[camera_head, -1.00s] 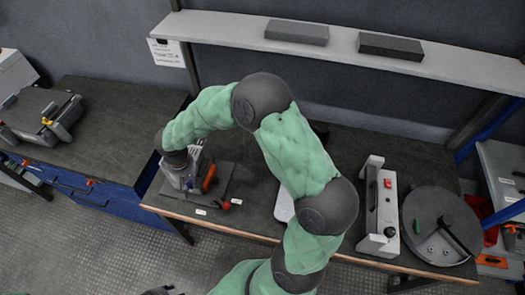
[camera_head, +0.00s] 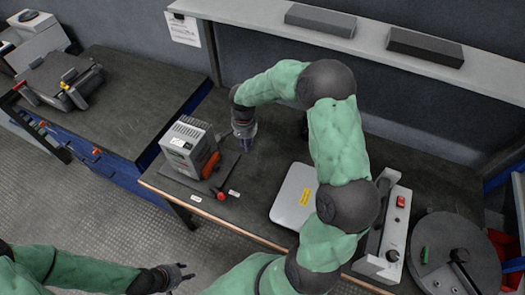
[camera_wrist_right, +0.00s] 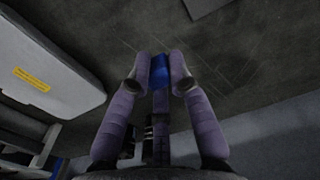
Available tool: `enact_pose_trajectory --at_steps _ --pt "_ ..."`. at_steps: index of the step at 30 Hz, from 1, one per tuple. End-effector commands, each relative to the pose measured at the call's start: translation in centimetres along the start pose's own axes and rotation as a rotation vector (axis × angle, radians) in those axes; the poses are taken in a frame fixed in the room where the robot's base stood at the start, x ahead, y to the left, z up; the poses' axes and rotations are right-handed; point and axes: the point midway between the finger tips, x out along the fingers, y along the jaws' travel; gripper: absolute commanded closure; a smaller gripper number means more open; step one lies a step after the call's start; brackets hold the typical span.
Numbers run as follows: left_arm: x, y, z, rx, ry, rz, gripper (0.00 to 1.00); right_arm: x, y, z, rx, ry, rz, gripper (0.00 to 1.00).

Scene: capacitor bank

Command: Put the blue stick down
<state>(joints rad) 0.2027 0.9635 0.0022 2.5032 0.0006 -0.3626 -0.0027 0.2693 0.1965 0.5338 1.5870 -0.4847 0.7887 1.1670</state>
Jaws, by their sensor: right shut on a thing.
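The blue stick (camera_wrist_right: 158,72) is between the two fingertips of my right gripper (camera_wrist_right: 161,70) in the right wrist view. The fingers are shut on it, and its lower part is partly hidden between them. In the head view my right gripper (camera_head: 244,140) points down over the dark bench (camera_head: 255,195), just right of and behind a grey device with an orange part. Whether the stick touches the bench I cannot tell. My left gripper (camera_head: 180,275) is at the bottom of the head view, over the floor, empty, its fingers apart.
A flat light-grey case (camera_head: 291,200) with a yellow label lies to the right. Beyond it are a box with a red switch (camera_head: 400,201) and a round dark drum (camera_head: 440,250). A shelf (camera_head: 270,15) runs behind.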

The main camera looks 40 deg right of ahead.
Motion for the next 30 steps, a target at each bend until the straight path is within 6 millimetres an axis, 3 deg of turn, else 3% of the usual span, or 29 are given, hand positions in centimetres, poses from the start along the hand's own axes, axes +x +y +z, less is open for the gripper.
enact_pose_trajectory --at_steps 3,12,20,27,30 --pt "0.8 -0.3 0.0 0.000 -0.001 0.000 0.60 1.4 1.2 -2.4 0.004 0.001 0.000 1.00" --pt "2.1 -0.7 0.0 0.000 -0.001 0.000 0.60 5.7 2.8 -5.5 0.000 0.000 0.000 1.00" --pt "2.4 -0.9 -0.1 0.000 -0.001 0.000 0.60 6.8 3.3 -6.5 -0.001 0.000 0.000 1.00" --pt "3.9 -1.4 -0.1 0.000 -0.001 0.000 0.60 10.1 3.5 -6.8 -0.002 -0.001 0.000 1.00" --pt "4.0 -1.4 -0.1 0.000 -0.001 0.000 0.60 10.3 3.5 -6.8 -0.003 0.001 0.000 1.00"
